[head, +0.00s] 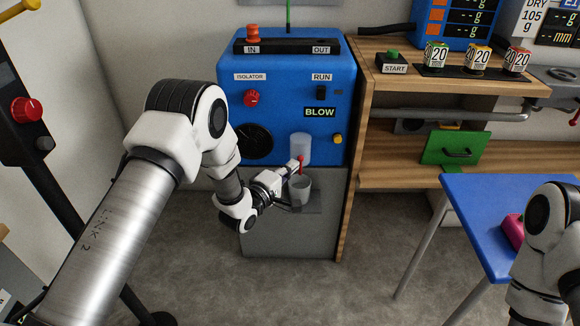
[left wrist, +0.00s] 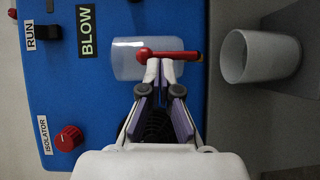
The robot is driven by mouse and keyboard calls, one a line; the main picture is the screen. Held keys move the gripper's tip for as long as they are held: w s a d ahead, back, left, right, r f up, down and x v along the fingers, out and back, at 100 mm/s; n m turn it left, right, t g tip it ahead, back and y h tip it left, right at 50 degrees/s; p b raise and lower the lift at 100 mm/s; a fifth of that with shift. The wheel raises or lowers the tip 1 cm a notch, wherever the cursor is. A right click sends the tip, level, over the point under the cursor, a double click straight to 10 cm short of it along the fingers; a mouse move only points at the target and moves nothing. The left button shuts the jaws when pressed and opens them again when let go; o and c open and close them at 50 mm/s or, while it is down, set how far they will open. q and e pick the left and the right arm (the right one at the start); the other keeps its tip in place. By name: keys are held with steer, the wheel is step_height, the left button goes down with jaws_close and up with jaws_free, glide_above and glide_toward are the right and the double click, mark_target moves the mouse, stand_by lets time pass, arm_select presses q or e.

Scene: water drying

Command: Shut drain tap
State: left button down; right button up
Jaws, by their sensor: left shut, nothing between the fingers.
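The drain tap is a small red lever with a round knob (left wrist: 144,54), in front of the clear bowl (left wrist: 124,62) on the blue machine. In the head view the red lever (head: 301,161) shows at the lower part of the bowl (head: 301,144). My left gripper (head: 294,168) is at the lever. In the left wrist view its fingertips (left wrist: 160,66) are together beside the red lever, with nothing between them. Whether they touch the lever I cannot tell. My right gripper is out of view.
A grey cup (head: 300,190) stands below the bowl on a small ledge against the grey cabinet (head: 320,225). The blue machine (head: 280,75) carries a red isolator knob (head: 251,98) and a RUN switch (head: 321,92). A wooden shelf unit (head: 400,160) stands to the right.

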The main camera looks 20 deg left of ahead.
arm_select(q)
steer(key=shift+d+r+m+p, duration=0.15)
steer(key=shift+m+p, duration=0.15)
steer(key=shift+p, duration=0.2)
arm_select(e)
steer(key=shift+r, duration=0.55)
